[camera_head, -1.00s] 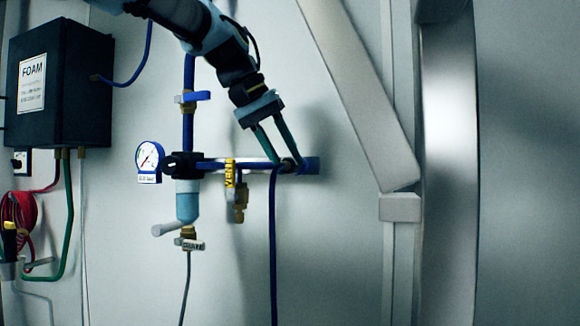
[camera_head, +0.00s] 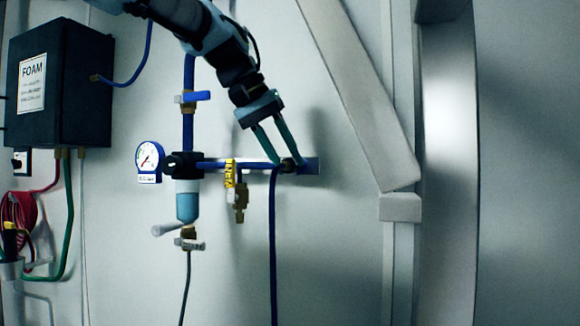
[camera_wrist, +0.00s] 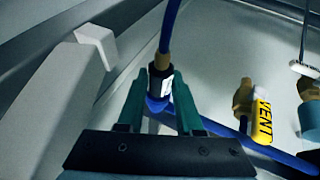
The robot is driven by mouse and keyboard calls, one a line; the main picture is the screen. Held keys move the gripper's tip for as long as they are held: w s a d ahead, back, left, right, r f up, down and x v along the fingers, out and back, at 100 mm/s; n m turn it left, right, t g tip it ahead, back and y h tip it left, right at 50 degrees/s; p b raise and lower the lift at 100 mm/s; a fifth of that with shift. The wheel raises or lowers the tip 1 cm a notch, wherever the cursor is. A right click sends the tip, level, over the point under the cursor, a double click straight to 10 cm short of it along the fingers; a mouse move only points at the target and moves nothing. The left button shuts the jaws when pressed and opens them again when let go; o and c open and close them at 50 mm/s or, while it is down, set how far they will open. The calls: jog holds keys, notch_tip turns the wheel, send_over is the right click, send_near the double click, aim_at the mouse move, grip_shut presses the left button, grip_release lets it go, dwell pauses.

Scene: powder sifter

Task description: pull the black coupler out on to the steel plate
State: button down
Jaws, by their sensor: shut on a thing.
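The black coupler (camera_head: 288,165) sits at the right end of the blue horizontal pipe (camera_head: 255,165). My gripper (camera_head: 289,163) reaches down from above, its two green fingers shut on the coupler's sides. In the wrist view the coupler (camera_wrist: 160,79) shows between the fingers (camera_wrist: 160,99), with a white label, a brass fitting and a blue hose (camera_wrist: 171,25) on its far end. Blue shows just below it there. The fingers partly hide the coupler.
Left of the coupler are a yellow-tagged VENT valve (camera_head: 240,190), a pressure gauge (camera_head: 149,158) and a filter bowl (camera_head: 187,200). A FOAM box (camera_head: 60,85) hangs far left. A grey slanted beam (camera_head: 360,95) stands right. The wall below the plate is clear.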

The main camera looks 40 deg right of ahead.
aim_at(284, 168)
jog(key=shift+s+a, duration=0.1)
jog(key=shift+a, duration=0.1)
dwell(0.3)
jog(key=shift+s+a+b, duration=0.45)
jog(key=shift+s+a, duration=0.05)
jog(key=shift+a, duration=0.3)
jog(key=shift+s+a+b, duration=0.45)
jog(key=shift+s+a, duration=0.05)
jog(key=shift+a, duration=0.3)
